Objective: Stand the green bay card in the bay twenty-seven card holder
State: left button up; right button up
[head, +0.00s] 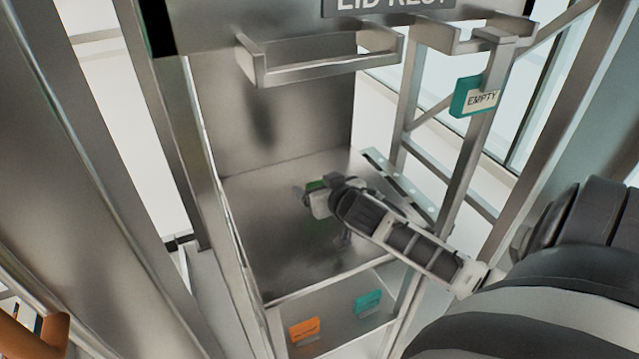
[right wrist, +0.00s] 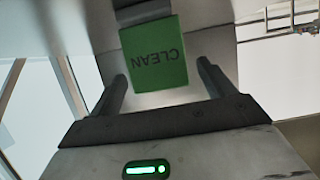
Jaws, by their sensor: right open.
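The green bay card (right wrist: 155,55) reads CLEAN, upside down in the right wrist view. Its top edge in that picture meets a grey holder-like piece (right wrist: 143,12). In the head view only a small part of the green card (head: 316,185) shows, at my right gripper over the metal shelf. My right gripper (right wrist: 160,85) is open. Its two dark fingers stand on either side of the card, with gaps to both edges. The right gripper (head: 308,198) also shows in the head view, with its fingers mostly hidden. My left gripper is not in view.
An orange card (head: 304,331) and a teal card (head: 367,302) stand on the lower level. A teal EMPTY card (head: 476,97) hangs on the right post. A metal bracket (head: 320,62) juts out above the shelf (head: 280,255). Metal posts flank the bay.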

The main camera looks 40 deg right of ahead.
jog(key=shift+x, duration=1.3)
jog(key=c, duration=1.2)
